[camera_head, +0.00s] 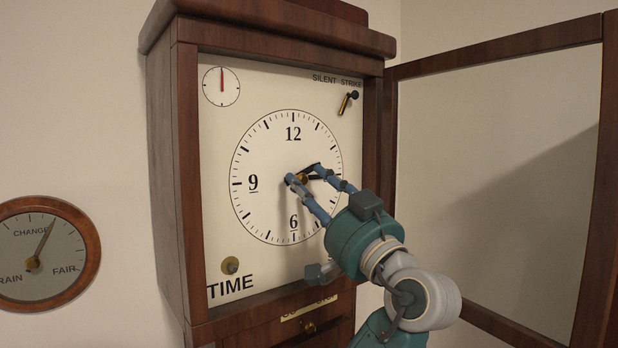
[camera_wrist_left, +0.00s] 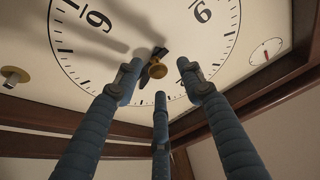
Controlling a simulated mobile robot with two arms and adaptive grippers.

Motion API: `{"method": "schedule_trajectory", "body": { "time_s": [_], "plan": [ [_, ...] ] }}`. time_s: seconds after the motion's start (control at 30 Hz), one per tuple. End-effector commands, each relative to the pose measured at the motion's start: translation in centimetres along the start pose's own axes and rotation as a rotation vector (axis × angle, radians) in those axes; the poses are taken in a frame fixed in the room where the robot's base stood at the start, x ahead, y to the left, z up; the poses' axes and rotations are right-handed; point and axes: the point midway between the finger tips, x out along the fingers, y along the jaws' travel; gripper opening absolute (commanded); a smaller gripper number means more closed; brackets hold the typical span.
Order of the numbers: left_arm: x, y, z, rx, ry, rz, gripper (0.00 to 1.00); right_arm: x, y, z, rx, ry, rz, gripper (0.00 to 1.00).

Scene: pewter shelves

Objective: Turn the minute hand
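The tall wooden clock has a cream dial (camera_head: 255,205) with black numerals. Its brass hub (camera_head: 303,179) is at the dial's centre and also shows in the wrist view (camera_wrist_left: 157,70). A short piece of black clock hand (camera_head: 309,167) shows at the hub; the wrist view shows a black piece (camera_wrist_left: 158,53) beside it. Which hand it is, I cannot tell; the rest is hidden by my fingers. My left gripper (camera_head: 304,175) has its blue fingers spread around the hub, close to the dial. Nothing is clearly held between them. My right gripper is not in view.
The glass door (camera_head: 495,170) stands open on the right, near my arm. A small dial with a red hand (camera_head: 221,87) and a strike/silent lever (camera_head: 348,102) are above; a TIME knob (camera_head: 230,265) is below. A round barometer (camera_head: 43,253) hangs at left.

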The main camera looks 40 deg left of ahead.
Motion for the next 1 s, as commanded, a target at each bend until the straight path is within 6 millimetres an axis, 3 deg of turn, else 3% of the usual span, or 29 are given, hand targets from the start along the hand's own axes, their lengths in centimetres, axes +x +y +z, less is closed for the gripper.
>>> {"method": "schedule_trajectory", "body": {
  "time_s": [0.4,0.6,1.0],
  "plan": [
    [0.9,0.0,0.1,0.0,-0.001,0.0,0.37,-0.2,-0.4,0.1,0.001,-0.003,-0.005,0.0],
    [0.9,0.0,0.0,0.0,0.0,0.001,0.0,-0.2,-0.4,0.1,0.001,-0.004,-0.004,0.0],
    [1.3,1.0,-0.3,0.03,0.002,0.013,0.0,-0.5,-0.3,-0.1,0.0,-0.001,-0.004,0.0]
  ]
}}
